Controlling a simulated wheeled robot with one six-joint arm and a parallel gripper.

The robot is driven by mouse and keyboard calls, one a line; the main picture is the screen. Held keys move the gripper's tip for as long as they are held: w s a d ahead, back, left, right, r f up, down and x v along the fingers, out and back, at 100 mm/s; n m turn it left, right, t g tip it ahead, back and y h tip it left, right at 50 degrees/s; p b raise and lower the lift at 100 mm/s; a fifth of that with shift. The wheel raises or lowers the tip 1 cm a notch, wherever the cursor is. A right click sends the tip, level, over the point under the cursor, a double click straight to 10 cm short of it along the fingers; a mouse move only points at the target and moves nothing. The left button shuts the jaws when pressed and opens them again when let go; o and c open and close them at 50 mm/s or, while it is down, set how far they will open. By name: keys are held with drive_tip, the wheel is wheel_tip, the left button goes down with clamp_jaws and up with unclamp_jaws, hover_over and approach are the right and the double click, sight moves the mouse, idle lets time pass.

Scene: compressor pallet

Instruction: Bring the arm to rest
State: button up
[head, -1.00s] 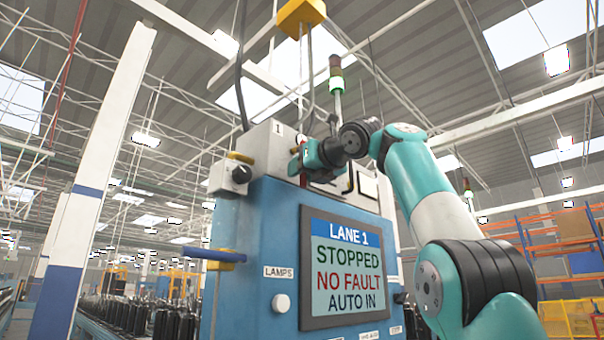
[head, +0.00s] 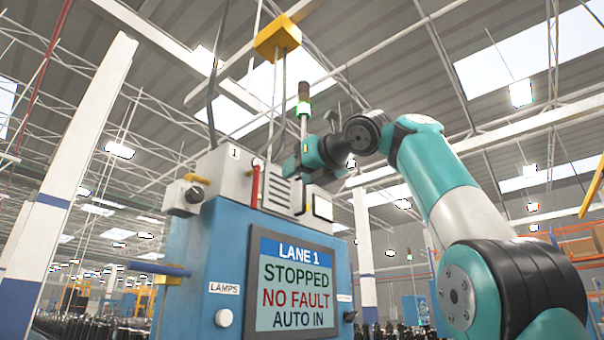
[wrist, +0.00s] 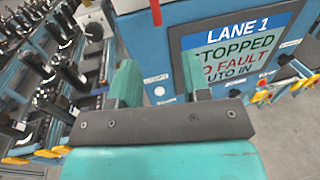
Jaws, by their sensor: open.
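My gripper (wrist: 158,82) shows in the wrist view with its two teal fingers spread apart and nothing between them. In the head view my raised arm comes from the lower right and bends over at the top, with the gripper end (head: 312,152) near the top right of the blue control cabinet (head: 195,262). Its fingertips are hard to make out there. The cabinet's screen (head: 296,290) reads LANE 1, STOPPED, NO FAULT, AUTO IN. The screen also shows in the wrist view (wrist: 235,50), beyond the fingers.
A red handle (head: 255,186) and a dark knob (head: 194,194) are on the cabinet's upper part. A blue rod (head: 160,269) sticks out at its left. A signal tower (head: 303,108) rises behind. In the wrist view, a conveyor with dark parts (wrist: 60,85) runs at left.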

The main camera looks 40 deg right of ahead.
drive_tip(key=shift+a, duration=0.3)
drive_tip(key=w+a+f+m+g+y, duration=0.1)
drive_tip(key=a+f+m+g+y, duration=0.25)
drive_tip(key=f, duration=0.55)
drive_tip(key=w+a+f+m+g, duration=0.2)
drive_tip(key=a+f+m, duration=0.4)
drive_tip(key=f, duration=0.4)
drive_tip(key=w+a+f+m+g+y, duration=0.1)
drive_tip(key=a+f+m+g+y, duration=0.15)
drive_tip(key=f+m, duration=0.5)
drive_tip(key=s+a+f+m+g, duration=0.2)
drive_tip(key=s+f+m+g, duration=0.1)
drive_tip(key=s+f, duration=0.5)
drive_tip(key=s+a+f+m+g+h, duration=0.1)
drive_tip(key=s+a+f+m+g, duration=0.2)
drive_tip(key=f, duration=1)
drive_tip(key=s+a+f+m+g, duration=0.3)
drive_tip(key=s+f+m+g, duration=0.1)
drive_tip(key=s+f, duration=0.6)
drive_tip(key=s+m, duration=0.1)
drive_tip(key=s, duration=0.1)
drive_tip(key=shift+s+a+f+m, duration=0.25)
drive_tip(key=shift+s+f+m, duration=0.15)
